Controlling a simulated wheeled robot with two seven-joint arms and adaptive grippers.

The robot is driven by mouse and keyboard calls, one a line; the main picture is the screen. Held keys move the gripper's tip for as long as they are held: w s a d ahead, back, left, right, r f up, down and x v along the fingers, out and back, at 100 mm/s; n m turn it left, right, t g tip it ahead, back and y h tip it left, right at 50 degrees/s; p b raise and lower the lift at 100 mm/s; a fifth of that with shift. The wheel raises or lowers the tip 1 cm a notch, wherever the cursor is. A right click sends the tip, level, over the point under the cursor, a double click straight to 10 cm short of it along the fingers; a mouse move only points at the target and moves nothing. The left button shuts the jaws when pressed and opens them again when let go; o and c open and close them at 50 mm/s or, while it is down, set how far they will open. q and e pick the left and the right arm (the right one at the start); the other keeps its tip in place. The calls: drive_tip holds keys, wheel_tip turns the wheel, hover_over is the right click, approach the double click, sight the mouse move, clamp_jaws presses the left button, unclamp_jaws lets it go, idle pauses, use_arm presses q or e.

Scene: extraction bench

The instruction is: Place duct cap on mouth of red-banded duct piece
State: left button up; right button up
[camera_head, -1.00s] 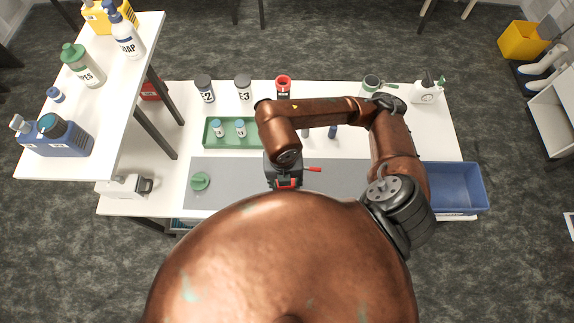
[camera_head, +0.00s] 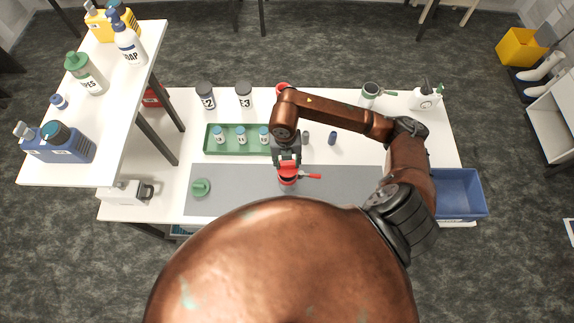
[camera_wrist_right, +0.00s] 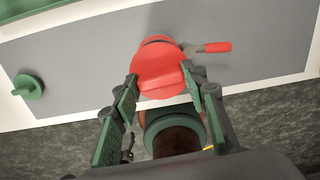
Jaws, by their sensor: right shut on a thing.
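The red duct cap (camera_wrist_right: 158,72), a disc with a raised grip ridge, is held between the green-padded fingers of my right gripper (camera_wrist_right: 162,92). In the head view the gripper (camera_head: 288,162) hangs over the grey mat with the cap just under it. The red-banded duct piece (camera_head: 287,181) stands on the mat there, its red handle (camera_head: 312,176) pointing right. In the wrist view, part of the duct piece (camera_wrist_right: 157,40) shows beyond the cap. The cap hides the mouth, and I cannot tell whether they touch. My left gripper is not in view.
A green cap (camera_head: 200,187) lies on the left of the grey mat (camera_head: 235,180). A green tray (camera_head: 215,150) with small jars is behind it. Small bottles (camera_head: 332,138) stand behind the mat. A blue bin (camera_head: 460,190) is at the right. The mat's right side is clear.

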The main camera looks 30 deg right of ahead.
sight(287, 163)
wheel_tip(287, 163, down, 3)
drive_tip(key=shift+f+p, duration=0.1)
drive_tip(key=shift+p, duration=0.35)
drive_tip(key=shift+f+b, duration=0.4)
drive_tip(key=shift+b, duration=0.05)
drive_tip(key=shift+f, duration=0.2)
drive_tip(key=o, duration=1.2)
drive_tip(key=shift+o, duration=0.2)
drive_tip(key=shift+r, duration=0.1)
drive_tip(key=shift+r+p, duration=0.4)
drive_tip(key=shift+r, duration=0.1)
drive_tip(key=r, duration=0.6)
drive_tip(key=r+b, duration=0.1)
drive_tip(key=r, duration=0.5)
drive_tip(key=shift+w+a+r, duration=0.1)
drive_tip(key=shift+a, duration=0.1)
